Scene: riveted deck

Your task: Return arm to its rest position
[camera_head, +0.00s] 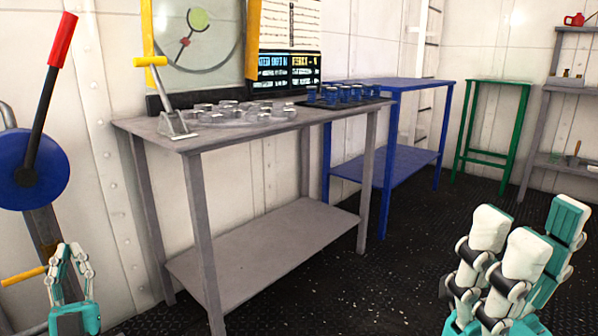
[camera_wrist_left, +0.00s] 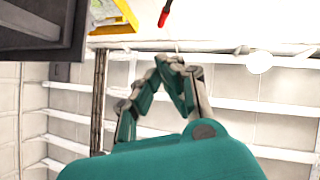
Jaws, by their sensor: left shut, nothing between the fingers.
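My left gripper (camera_head: 70,250) is at the lower left of the head view, fingers pointing up, shut and empty. In the left wrist view its fingertips (camera_wrist_left: 170,62) meet with nothing between them. It is in front of a blue wheel (camera_head: 28,170) with a red-handled lever (camera_head: 52,75), and apart from the grey table (camera_head: 270,245). My right gripper (camera_head: 530,235) is at the lower right, its white and teal fingers pointing up, spread apart and empty. It is over the dark floor and touches nothing.
The grey table holds a yellow-topped lever (camera_head: 165,95), several metal pieces and a dark tray (camera_head: 315,102) with several blue cups. A blue table (camera_head: 405,83), a green table (camera_head: 500,83) and a shelf (camera_head: 570,88) stand behind. The floor (camera_head: 390,270) between is clear.

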